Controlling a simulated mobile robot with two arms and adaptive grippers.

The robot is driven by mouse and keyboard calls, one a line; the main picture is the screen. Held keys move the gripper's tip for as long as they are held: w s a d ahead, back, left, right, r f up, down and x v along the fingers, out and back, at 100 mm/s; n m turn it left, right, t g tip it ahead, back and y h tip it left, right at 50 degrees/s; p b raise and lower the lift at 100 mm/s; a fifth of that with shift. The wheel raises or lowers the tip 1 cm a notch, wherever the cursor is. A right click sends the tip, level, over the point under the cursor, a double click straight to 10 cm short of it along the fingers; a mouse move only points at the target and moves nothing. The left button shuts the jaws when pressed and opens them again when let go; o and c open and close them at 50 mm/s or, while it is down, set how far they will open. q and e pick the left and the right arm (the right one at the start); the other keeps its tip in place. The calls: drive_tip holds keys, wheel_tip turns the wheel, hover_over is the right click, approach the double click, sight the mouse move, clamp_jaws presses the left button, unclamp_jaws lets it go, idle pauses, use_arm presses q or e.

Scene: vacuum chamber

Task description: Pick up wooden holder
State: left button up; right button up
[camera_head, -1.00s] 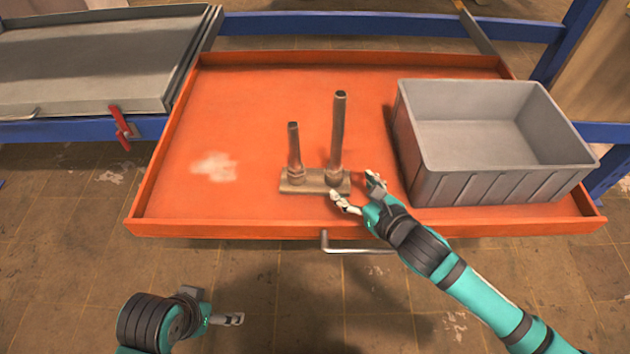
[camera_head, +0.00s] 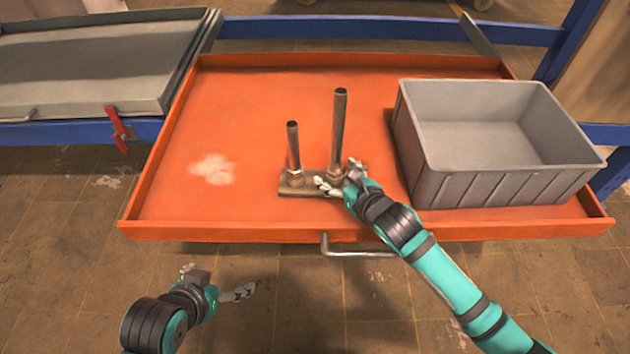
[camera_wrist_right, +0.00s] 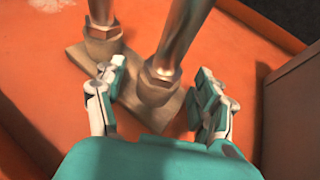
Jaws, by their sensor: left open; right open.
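The wooden holder (camera_head: 299,186) is a small brownish block lying on the orange tray, with two upright metal tubes fixed on it, a shorter one (camera_head: 293,148) on the left and a taller one (camera_head: 339,130) on the right. My right gripper (camera_head: 338,178) is open at the right end of the holder, by the base of the taller tube. In the right wrist view, the open fingers (camera_wrist_right: 160,95) stand on either side of the holder's near end (camera_wrist_right: 146,112). Whether they touch it I cannot tell. My left gripper (camera_head: 222,284) is open and empty, in front of the tray.
The orange tray (camera_head: 240,110) has raised edges and a metal handle (camera_head: 350,250) at its front. A grey empty bin (camera_head: 490,185) stands on its right side, close to my right arm. The tray's left part is clear. A grey drawer (camera_head: 90,65) lies at the far left.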

sight(340, 144)
drive_tip(key=c, duration=1.4)
drive_tip(key=shift+r, duration=0.15)
clamp_jaws()
drive_tip(key=shift+r, duration=0.1)
wheel_tip(340, 144, up, 4)
drive_tip(key=shift+w+p, duration=0.1)
drive_tip(key=shift+p, duration=0.8)
wheel_tip(340, 144, up, 4)
drive_tip(key=shift+r+p, duration=0.15)
drive_tip(key=shift+p, duration=0.65)
use_arm(q)
drive_tip(key=s+a+f+g+y, duration=0.1)
drive_tip(key=s+a+g, duration=0.1)
drive_tip(key=s, duration=0.4)
drive_tip(key=shift+g, duration=0.9)
use_arm(e)
drive_tip(key=shift+r, duration=0.75)
use_arm(q)
drive_tip(key=shift+f, duration=0.2)
use_arm(e)
drive_tip(key=shift+f, duration=0.15)
